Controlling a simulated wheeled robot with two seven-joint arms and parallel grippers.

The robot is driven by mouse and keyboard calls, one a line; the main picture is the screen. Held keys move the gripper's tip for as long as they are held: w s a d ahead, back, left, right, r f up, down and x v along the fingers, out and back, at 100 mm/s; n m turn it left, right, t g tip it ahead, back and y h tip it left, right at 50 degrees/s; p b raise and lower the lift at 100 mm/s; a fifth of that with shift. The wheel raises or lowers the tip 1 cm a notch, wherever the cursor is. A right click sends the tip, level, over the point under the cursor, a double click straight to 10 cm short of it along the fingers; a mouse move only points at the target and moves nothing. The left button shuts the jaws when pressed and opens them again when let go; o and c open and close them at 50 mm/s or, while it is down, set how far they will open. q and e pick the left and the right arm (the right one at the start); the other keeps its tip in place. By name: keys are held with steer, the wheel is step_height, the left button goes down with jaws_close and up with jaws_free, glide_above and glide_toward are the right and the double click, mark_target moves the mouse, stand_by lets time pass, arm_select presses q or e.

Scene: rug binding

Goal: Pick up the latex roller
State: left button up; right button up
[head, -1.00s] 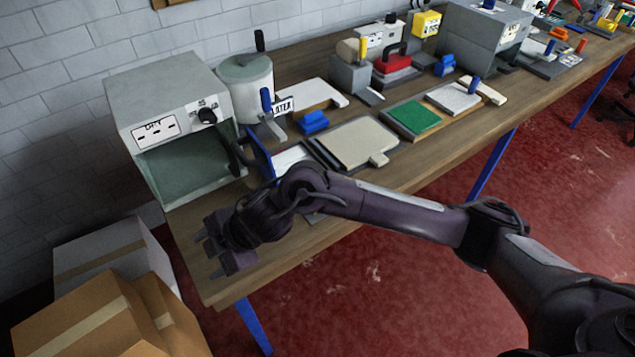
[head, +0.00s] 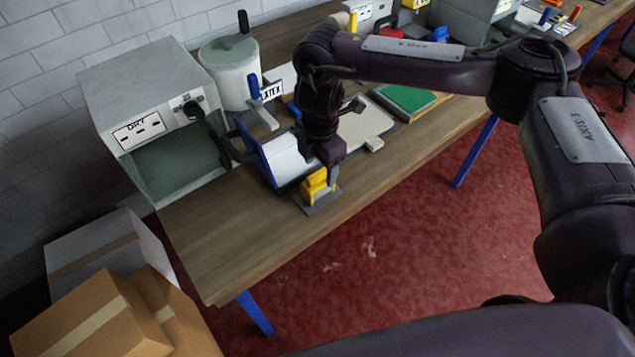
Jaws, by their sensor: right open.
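A small yellow thing (head: 317,187) stands on a grey plate (head: 320,203) at the table's front edge. It may be the latex roller, but its upper part is hidden by my gripper, so I cannot tell its full shape. My right gripper (head: 327,172) points down right over it, with its jaws open. A dark finger shows beside the yellow thing; I cannot tell whether they touch. A blue tray (head: 268,166) with a white surface inside lies just behind and to the left. My left gripper is not in view.
A grey dryer box (head: 150,85) stands at the left, beside the white latex pot (head: 228,75) with its blue-handled tap (head: 254,88). A beige board (head: 365,128) and a green pad (head: 408,98) lie to the right. The front left table (head: 215,240) is bare. Cardboard boxes (head: 95,320) stand below.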

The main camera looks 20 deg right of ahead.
mark_target(318, 174)
steer(key=f+p, duration=0.1)
steer(key=f, duration=0.2)
steer(key=shift+w+a+f+p, duration=0.15)
steer(key=shift+a+f+p, duration=0.05)
steer(key=shift+f+p, duration=0.15)
steer(key=shift+f, duration=0.4)
steer(key=c, duration=1.3)
